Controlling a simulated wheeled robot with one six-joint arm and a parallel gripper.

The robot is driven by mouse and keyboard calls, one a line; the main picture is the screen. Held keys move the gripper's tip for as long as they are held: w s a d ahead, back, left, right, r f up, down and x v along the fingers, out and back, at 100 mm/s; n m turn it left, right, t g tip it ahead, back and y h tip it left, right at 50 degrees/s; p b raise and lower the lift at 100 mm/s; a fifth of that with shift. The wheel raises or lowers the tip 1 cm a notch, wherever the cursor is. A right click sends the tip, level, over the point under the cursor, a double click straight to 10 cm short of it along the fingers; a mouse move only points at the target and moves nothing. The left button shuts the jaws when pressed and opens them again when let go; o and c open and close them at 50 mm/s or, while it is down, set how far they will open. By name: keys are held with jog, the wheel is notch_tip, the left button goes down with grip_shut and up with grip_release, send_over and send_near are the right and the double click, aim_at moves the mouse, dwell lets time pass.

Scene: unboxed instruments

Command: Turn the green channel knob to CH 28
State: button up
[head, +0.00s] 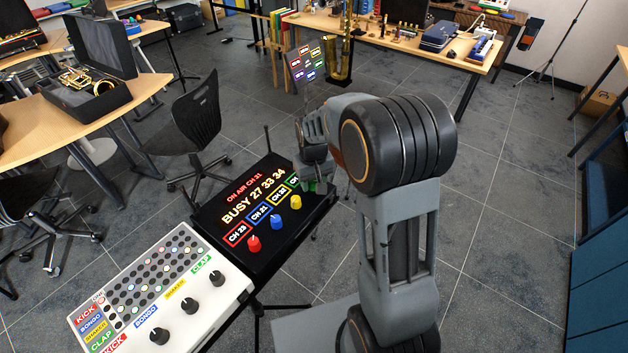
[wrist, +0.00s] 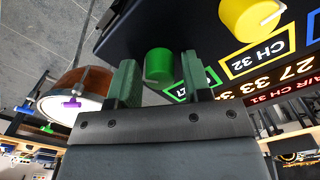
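The green knob (wrist: 158,65) shows in the wrist view between the two fingers of my gripper (wrist: 159,78). A narrow gap seems to show on each side of it, so my gripper looks open around it. No pointer mark is visible on the knob. The green channel label (wrist: 178,92) is partly covered by a finger, so its number cannot be read in full. In the head view my gripper (head: 318,182) is over the right end of the black radio panel (head: 262,258) and hides the green knob. The panel display (head: 253,196) reads ON AIR CH 31 and BUSY 27 33 34.
The yellow knob (head: 295,202), labelled CH 32, is closest to my gripper. The blue knob (head: 277,222), CH 21, and red knob (head: 254,244), CH 23, follow to the left. A white drum panel (head: 232,285) stands at front left. A lit sign (head: 308,62) stands behind.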

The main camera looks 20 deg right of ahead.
aim_at(313, 181)
jog(key=c, duration=0.7)
jog(key=m, duration=0.5)
jog(key=o, duration=0.9)
notch_tip(313, 181, up, 14)
jog(key=shift+f, duration=0.1)
dwell(0.5)
